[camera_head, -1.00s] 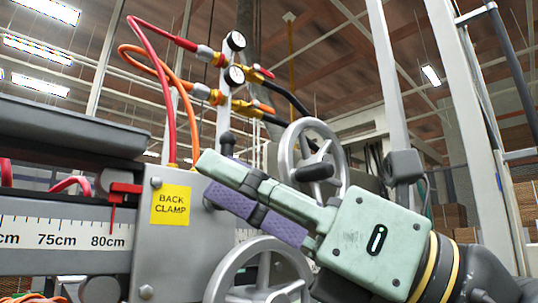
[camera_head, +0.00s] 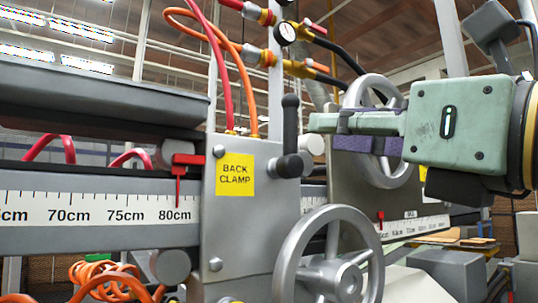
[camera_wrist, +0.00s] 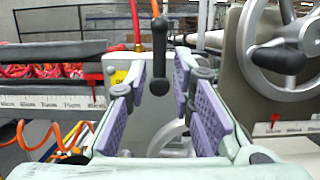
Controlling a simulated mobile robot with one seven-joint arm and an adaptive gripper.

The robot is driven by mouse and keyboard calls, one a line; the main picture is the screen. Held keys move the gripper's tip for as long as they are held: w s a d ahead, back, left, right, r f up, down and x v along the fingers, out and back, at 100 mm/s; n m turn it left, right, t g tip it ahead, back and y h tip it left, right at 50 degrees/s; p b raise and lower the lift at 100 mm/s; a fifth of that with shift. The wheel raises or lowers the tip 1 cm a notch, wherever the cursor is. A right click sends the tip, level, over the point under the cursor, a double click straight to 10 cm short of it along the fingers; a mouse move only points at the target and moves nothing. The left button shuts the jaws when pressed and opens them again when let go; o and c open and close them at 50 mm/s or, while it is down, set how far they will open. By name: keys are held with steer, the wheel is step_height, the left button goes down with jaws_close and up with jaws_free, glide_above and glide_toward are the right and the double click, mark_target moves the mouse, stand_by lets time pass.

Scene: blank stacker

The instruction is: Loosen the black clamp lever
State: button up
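The black clamp lever (camera_head: 290,128) stands upright on the right of the grey plate with the yellow BACK CLAMP label (camera_head: 235,175). Its round black hub is at its lower end. My gripper (camera_head: 318,124) is level, pointing left, just right of the lever in the head view. In the wrist view my gripper (camera_wrist: 160,88) is open, with purple pads wide apart. The lever (camera_wrist: 159,58) shows between the fingers, apart from both pads; it appears a little beyond the tips.
A grey handwheel (camera_head: 325,260) is below the lever, and another handwheel (camera_head: 385,172) is behind my gripper. Red and orange hoses (camera_head: 222,80) rise behind the plate. A ruler scale (camera_head: 95,208) with a red pointer (camera_head: 180,178) runs left.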

mark_target(292, 122)
steer(key=shift+p+x, duration=0.75)
steer(key=shift+x, duration=2.9)
steer(key=shift+s+a+r+n+p, duration=0.15)
steer(key=shift+r+n+p, duration=0.1)
steer(key=shift+n+p, duration=0.2)
steer(key=a+f+n+g+p, duration=0.1)
steer(key=n, duration=0.4)
steer(key=s+a+f+n+g+y+p, duration=0.1)
steer(key=n, duration=0.4)
steer(key=s+a+f+n+g+y+p, duration=0.1)
steer(key=n+g+p, duration=0.1)
steer(key=n, duration=0.3)
steer(key=shift+s+a, duration=0.1)
steer(key=shift+s, duration=0.1)
steer(key=n, duration=0.1)
steer(key=f+n+g, duration=0.1)
steer(key=n, duration=0.1)
steer(key=shift+a+f+n, duration=0.15)
steer(key=shift+f+n, duration=0.05)
steer(key=shift+n, duration=0.05)
steer(key=v, duration=0.9)
steer(key=shift+p, duration=0.4)
steer(key=shift+s, duration=0.1)
